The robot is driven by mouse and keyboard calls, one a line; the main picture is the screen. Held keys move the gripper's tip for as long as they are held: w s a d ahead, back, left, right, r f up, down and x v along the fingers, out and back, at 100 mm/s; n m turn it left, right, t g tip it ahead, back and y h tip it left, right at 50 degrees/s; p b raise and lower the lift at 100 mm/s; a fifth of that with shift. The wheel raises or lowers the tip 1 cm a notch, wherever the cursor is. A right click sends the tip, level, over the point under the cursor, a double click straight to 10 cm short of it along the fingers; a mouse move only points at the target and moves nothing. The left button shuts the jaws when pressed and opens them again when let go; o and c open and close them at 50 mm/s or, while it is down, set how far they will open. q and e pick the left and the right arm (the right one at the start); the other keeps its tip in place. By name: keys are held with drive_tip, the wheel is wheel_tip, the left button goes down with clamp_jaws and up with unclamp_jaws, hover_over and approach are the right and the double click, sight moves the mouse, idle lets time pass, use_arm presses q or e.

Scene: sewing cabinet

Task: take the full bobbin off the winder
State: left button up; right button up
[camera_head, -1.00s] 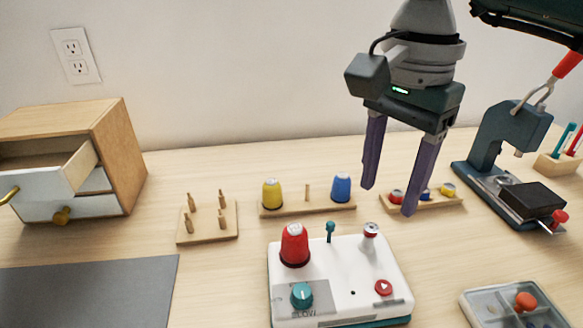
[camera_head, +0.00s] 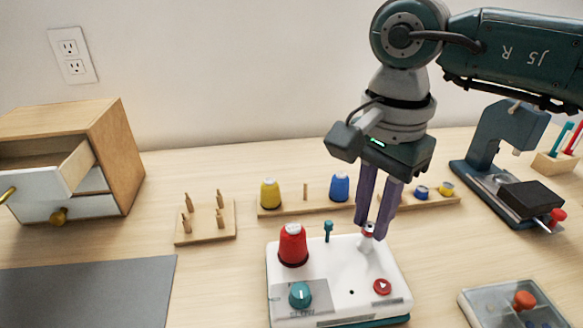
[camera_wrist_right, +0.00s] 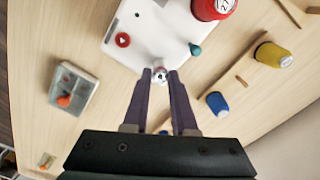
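The winder (camera_head: 335,290) is a white box with a teal base, standing at the front middle of the table. The bobbin (camera_head: 368,230), red with a pale top, sits upright on its post at the back right. My right gripper (camera_head: 371,229) points down there, a finger on each side of the bobbin. In the right wrist view the bobbin's round top (camera_wrist_right: 160,76) fills the narrow space between the fingertips (camera_wrist_right: 160,72), which look closed on it. It is still at the post's height. My left gripper is not in view.
A red thread cone (camera_head: 292,246), teal lever (camera_head: 328,230), teal knob (camera_head: 300,294) and red button (camera_head: 382,286) are on the winder. Behind stand a blue cone (camera_head: 340,187), a yellow cone (camera_head: 270,193) and a peg board (camera_head: 206,229). A grey tray (camera_head: 482,300) lies at right.

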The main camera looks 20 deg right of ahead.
clamp_jaws()
